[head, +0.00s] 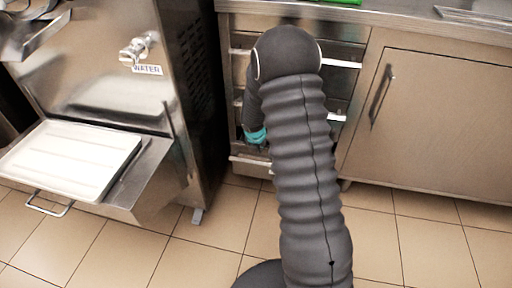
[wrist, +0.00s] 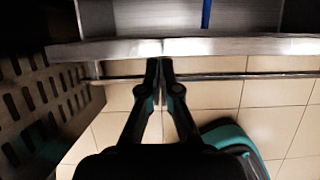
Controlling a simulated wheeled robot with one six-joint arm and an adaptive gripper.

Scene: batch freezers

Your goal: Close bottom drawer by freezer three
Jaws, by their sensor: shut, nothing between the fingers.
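The bottom drawer shows in the wrist view as a metal front edge (wrist: 230,46) with a bar handle (wrist: 215,77) below it. Its interior is visible at the top of that view, so it stands open by some amount. In the head view its front (head: 247,161) shows low in the drawer stack under the counter, mostly hidden by my arm. My gripper (wrist: 160,72) is shut and empty, its fingertips at the drawer's front edge and handle; I cannot tell whether they touch. In the head view only a teal part of it shows.
A steel machine (head: 105,75) labelled WATER stands left, with a white tray (head: 70,158) on its protruding shelf. Its vented side shows in the wrist view (wrist: 35,100). A blue item (wrist: 206,14) lies in the drawer. A closed cabinet door (head: 440,120) is right. Tiled floor is clear in front.

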